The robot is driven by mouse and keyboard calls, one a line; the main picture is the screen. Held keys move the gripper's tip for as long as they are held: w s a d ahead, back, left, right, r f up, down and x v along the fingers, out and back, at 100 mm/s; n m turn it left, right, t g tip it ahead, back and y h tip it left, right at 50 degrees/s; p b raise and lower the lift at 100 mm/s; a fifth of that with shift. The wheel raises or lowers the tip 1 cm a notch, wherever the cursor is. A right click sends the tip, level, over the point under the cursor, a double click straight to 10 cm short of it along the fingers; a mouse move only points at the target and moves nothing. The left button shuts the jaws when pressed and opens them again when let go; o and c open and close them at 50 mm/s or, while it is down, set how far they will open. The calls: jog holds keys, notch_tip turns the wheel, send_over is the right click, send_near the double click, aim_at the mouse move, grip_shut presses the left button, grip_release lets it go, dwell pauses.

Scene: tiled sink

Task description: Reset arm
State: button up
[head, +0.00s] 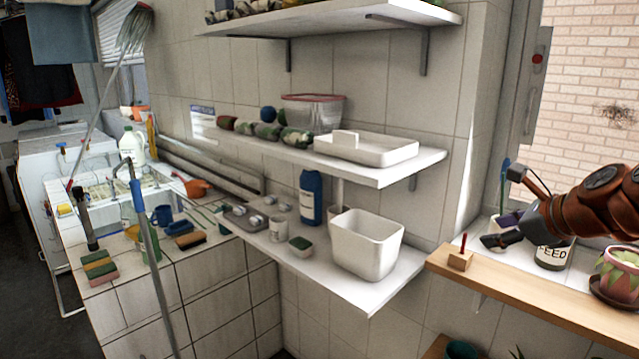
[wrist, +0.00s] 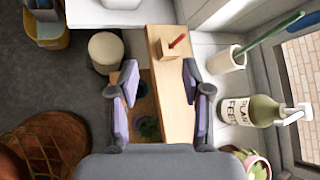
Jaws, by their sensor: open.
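My gripper (head: 506,212) is at the right of the head view, at the end of my orange-brown arm, above the wooden ledge below the window. In the wrist view my gripper (wrist: 160,95) is open, its two purple-lined fingers wide apart with nothing between them. Below it lies the wooden shelf board (wrist: 174,85). A small wooden block with a red stick (head: 461,258) stands on the ledge, left of my gripper; it also shows in the wrist view (wrist: 169,49), ahead of the fingers.
A plant feed bottle (head: 552,254) and a potted plant (head: 618,273) stand close by my arm. A white bin (head: 367,243) is on the lower white shelf, left of the ledge. A beige cup (wrist: 228,59) is right of the fingers. The window is at the right.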

jog(key=s+a+f+n+g, duration=0.6)
jog(key=s+a+f+n, duration=0.7)
jog(key=a, duration=0.3)
jog(key=s+f+n+g+h, duration=0.1)
jog(key=s+f+n+g, duration=0.2)
jog(key=s+n, duration=0.4)
jog(key=s+f+n+g+h, duration=0.2)
jog(key=s+f+n, duration=0.4)
jog(key=s, duration=0.7)
jog(key=shift+s+a+n+g, duration=0.25)
jog(key=shift+n+g, duration=0.15)
jog(key=shift+g, duration=0.1)
jog(key=shift+c, duration=0.6)
jog(key=shift+d, duration=0.1)
